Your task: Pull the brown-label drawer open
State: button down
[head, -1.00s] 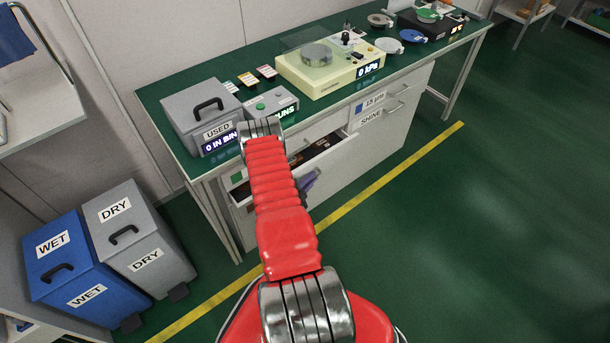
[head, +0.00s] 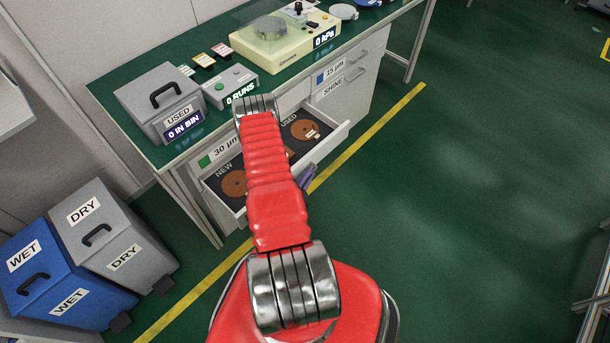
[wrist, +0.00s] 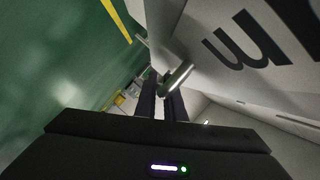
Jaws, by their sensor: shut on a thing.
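One drawer (head: 328,146) stands well out from the bench's left cabinet, showing a dark insert with brown discs marked NEW and USED. Its front label is hidden in the head view. My gripper (head: 307,178) is at its outer front, partly hidden by my red arm. In the wrist view my gripper (wrist: 162,103) is shut on a metal bar handle (wrist: 177,78) on a pale drawer front (wrist: 245,60). That front bears large dark lettering and part of a dark patch, whose colour I cannot tell. A green-marked 30 µm label (head: 218,151) is above the open drawer.
Closed drawers labelled 15 µm (head: 334,71) and SHINE (head: 333,87) are to the right. The bench top holds a grey USED bin (head: 160,102) and a cream machine (head: 284,45). WET (head: 55,272) and DRY (head: 115,235) bins stand at left. Green floor is clear at right.

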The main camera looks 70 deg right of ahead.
jog(key=shift+w+a, duration=0.1)
jog(key=shift+a, duration=0.05)
jog(key=c, duration=2.1)
grip_release()
jog(key=shift+v, duration=6.85)
